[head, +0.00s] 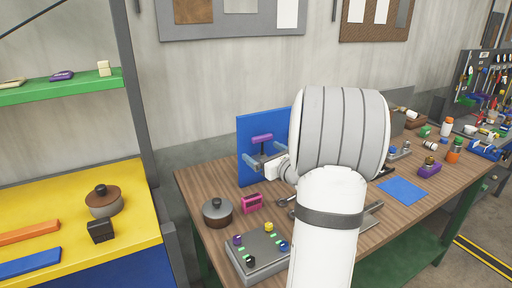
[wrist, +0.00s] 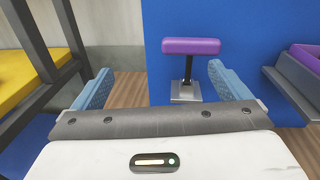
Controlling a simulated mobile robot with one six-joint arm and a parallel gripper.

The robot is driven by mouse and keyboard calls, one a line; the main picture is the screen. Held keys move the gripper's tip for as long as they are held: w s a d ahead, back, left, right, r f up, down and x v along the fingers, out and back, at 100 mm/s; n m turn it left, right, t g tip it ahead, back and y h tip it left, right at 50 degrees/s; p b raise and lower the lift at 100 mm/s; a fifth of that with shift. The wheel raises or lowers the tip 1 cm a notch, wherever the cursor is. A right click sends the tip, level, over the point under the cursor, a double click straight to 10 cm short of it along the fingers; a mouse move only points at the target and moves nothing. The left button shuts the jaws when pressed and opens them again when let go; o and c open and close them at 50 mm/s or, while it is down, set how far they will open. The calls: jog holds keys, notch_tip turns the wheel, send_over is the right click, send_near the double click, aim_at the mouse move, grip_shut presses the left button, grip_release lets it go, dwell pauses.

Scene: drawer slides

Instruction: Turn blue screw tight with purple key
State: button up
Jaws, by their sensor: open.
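A purple T-shaped key (wrist: 191,46) with a dark shaft stands in front of the blue panel, above a silver square plate (wrist: 186,92). In the head view its purple handle (head: 262,138) shows just above my fingers. My gripper (wrist: 160,72) is open and empty, its two blue-grey fingers spread wide. The key is ahead of the fingertips, nearer the right finger, and I see no contact. My gripper also shows in the head view (head: 264,153), facing the panel. I cannot make out a blue screw for certain; the shaft's lower end shows no clear blue head.
The blue panel (head: 249,125) stands upright on the wooden workbench (head: 195,181). A grey box with coloured knobs (head: 262,262), a lidded pot (head: 217,212) and a pink object (head: 252,203) are in front. Another purple object (wrist: 306,54) is at right in the wrist view.

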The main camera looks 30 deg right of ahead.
aim_at(262, 141)
jog(key=shift+m+h, duration=0.8)
jog(key=shift+m, duration=0.1)
jog(key=w+d, duration=0.1)
jog(key=w, duration=0.1)
jog(key=w+d+p, duration=0.1)
jog(key=w, duration=0.2)
jog(key=w+d, duration=0.1)
jog(key=w, duration=0.1)
jog(key=shift+w+d+p, duration=0.3)
jog(key=shift+d+p, duration=0.1)
jog(key=shift+c, duration=0.5)
jog(key=c, duration=1)
notch_tip(262, 141, up, 18)
jog(key=shift+f, duration=0.1)
